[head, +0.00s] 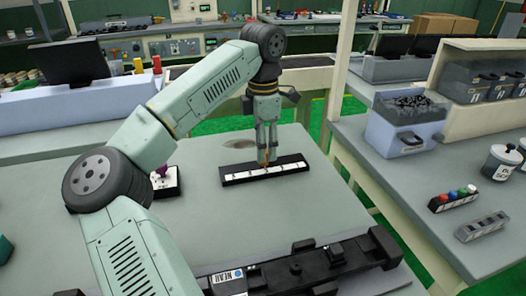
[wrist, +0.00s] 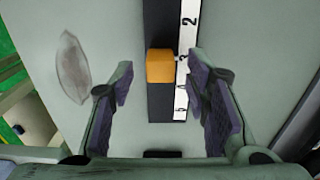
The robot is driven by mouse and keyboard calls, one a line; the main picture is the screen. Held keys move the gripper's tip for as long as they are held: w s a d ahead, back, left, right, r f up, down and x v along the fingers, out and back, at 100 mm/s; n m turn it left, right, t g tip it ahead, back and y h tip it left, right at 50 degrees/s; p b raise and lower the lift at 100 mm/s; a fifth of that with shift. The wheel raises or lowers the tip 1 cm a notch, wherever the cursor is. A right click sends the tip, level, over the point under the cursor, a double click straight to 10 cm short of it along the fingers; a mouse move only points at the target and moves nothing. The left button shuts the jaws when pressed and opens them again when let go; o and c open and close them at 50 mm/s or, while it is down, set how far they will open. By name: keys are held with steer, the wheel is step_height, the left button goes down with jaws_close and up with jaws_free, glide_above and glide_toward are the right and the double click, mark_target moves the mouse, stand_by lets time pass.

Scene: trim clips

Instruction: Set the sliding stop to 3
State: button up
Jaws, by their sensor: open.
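The sliding stop is an orange block (wrist: 160,67) on a dark rail (wrist: 160,103) with a white number strip (wrist: 187,38) along its right side in the wrist view. The strip reads 2, 3, 4 and 5 downward. The block sits beside the 3, its lower part reaching toward the 4. My gripper (wrist: 160,64) is open, with one finger on each side of the rail and the block between the tips, with gaps visible. In the head view the rail (head: 235,176) lies on the grey table under my gripper (head: 265,157), which partly hides the stop.
A small white-topped box with a purple knob (head: 162,172) stands left of the rail, partly behind my arm. A black device (head: 325,264) lies at the table's front edge. A blue-grey bin (head: 402,125) stands on the right bench.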

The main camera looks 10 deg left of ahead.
step_height(320, 180, up, 10)
steer(key=shift+f, duration=0.15)
steer(key=shift+s, duration=0.1)
stand_by(0.3)
